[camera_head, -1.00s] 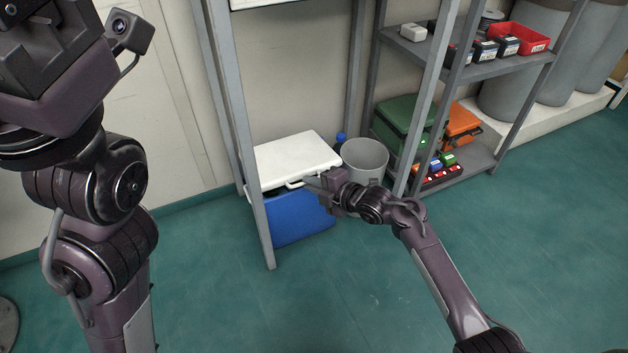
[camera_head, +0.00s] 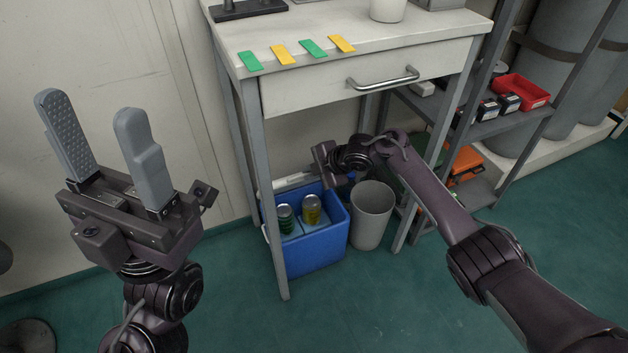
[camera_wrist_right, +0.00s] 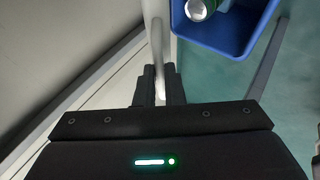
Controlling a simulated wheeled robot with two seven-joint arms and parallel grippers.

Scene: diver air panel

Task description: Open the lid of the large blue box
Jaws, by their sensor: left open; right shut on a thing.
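The large blue box (camera_head: 318,250) stands on the floor under the table, and its top is open. A green can (camera_head: 285,218) and a yellow can (camera_head: 311,209) show inside it. Its white lid (camera_head: 292,182) is tilted up at the box's back, mostly hidden behind my right gripper and the table leg. My right gripper (camera_wrist_right: 159,85) is shut on the lid's handle (camera_wrist_right: 157,50), as the right wrist view shows; the box's blue rim (camera_wrist_right: 232,48) is beside it there. My left gripper (camera_head: 92,110) is open and empty, raised at the left, far from the box.
The white table (camera_head: 430,32) with a drawer (camera_head: 375,75) stands above the box, its front leg (camera_head: 268,200) before the box's left side. A grey bin (camera_head: 372,215) stands close to the box's right. A shelf rack (camera_head: 490,125) is further right. The floor in front is clear.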

